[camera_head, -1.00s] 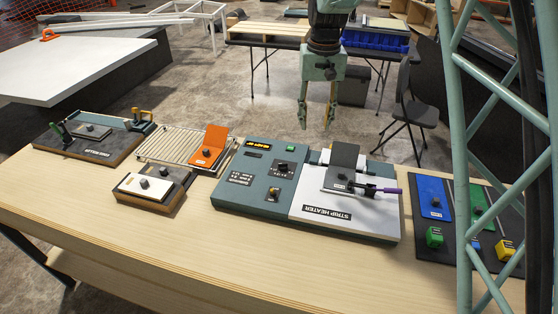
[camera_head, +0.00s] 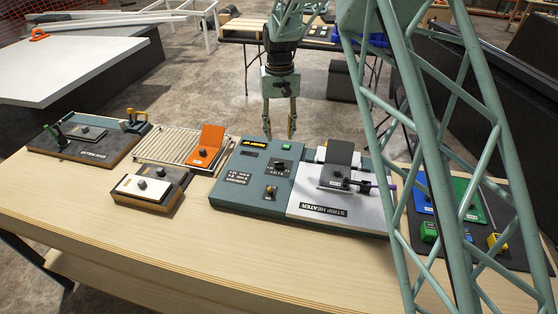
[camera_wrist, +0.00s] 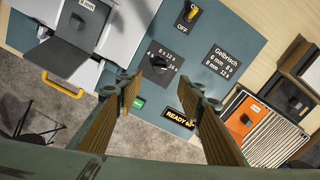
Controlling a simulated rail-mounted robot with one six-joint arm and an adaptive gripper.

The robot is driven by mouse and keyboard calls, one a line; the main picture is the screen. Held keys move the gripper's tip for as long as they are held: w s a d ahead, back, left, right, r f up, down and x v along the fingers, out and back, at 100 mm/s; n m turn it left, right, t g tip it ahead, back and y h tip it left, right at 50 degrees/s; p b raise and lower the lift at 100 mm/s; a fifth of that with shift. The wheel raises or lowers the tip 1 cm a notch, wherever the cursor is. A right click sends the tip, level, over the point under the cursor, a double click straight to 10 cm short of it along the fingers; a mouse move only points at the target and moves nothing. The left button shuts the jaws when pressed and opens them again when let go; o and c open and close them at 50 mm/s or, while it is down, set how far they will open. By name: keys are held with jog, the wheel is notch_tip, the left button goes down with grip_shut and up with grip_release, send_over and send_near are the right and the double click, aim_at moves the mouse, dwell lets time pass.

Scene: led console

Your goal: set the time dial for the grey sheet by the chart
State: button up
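My gripper (camera_head: 279,134) is open and empty, above the far edge of the teal console (camera_head: 222,193). The time dial (camera_head: 281,166), a black knob, is on the console; in the wrist view the dial (camera_wrist: 157,64) is beyond the spread fingertips, apart from them. Its scale reads 4 s, 8 s, 12 s and 16 s; I cannot tell its pointer's setting. The printed chart (camera_wrist: 220,62) gives time by thickness: 6 mm 8 s, 8 mm 12 s; its heading is hard to read. The grey sheet (camera_head: 342,152) stands bent up on the strip heater (camera_head: 318,201); it also shows in the wrist view (camera_wrist: 68,52).
An ON/OFF switch (camera_wrist: 190,15) with a yellow lever, a green button (camera_wrist: 138,102) and a READY display (camera_wrist: 180,118) flank the dial. My lattice column covers part of the right side.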

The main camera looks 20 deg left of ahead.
aim_at(279, 163)
jog(key=shift+f, duration=0.15)
jog(key=shift+f+p, duration=0.65)
jog(key=shift+f, duration=6.05)
jog(key=shift+c, duration=0.7)
jog(key=c, duration=0.7)
